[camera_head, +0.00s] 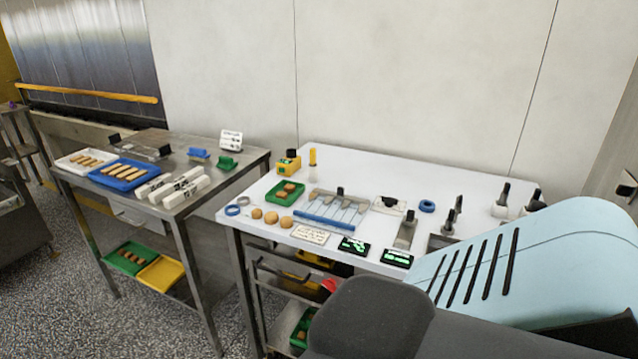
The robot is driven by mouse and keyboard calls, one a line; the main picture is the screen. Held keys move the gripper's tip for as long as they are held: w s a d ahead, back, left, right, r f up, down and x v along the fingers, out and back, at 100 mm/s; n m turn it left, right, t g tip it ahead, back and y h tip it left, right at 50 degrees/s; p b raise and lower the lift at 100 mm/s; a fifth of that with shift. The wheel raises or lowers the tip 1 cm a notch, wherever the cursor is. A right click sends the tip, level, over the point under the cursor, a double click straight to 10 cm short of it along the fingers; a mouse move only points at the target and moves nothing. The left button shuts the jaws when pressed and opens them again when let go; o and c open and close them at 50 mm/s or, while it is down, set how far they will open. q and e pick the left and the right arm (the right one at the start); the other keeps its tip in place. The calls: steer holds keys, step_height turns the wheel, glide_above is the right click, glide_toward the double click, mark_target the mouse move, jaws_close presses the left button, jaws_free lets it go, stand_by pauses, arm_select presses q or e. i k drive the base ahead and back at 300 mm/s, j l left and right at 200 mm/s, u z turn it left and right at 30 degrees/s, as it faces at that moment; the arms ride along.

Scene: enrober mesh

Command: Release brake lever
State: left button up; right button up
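Several upright levers with black handles stand at the right of the white table (390,165). One black-handled lever (450,221) stands near the front, another (503,195) is farther back, and a third dark handle (535,203) is at the far right. A metal part (405,232) stands left of the front lever. I cannot tell which of these is the brake lever, or its position. The large light-blue and dark grey shape at lower right looks like my own body and hides the table's front right. Neither gripper is in view.
The white table also holds a blue-edged rack (330,224), a green tray (299,189), round brown pieces (271,217), a blue ring (427,206) and small dark displays (397,259). A steel table (235,174) with trays stands left. Speckled floor (60,300) is open at lower left.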

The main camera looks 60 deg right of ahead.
mark_target(330, 284)
steer(key=z, duration=1.55)
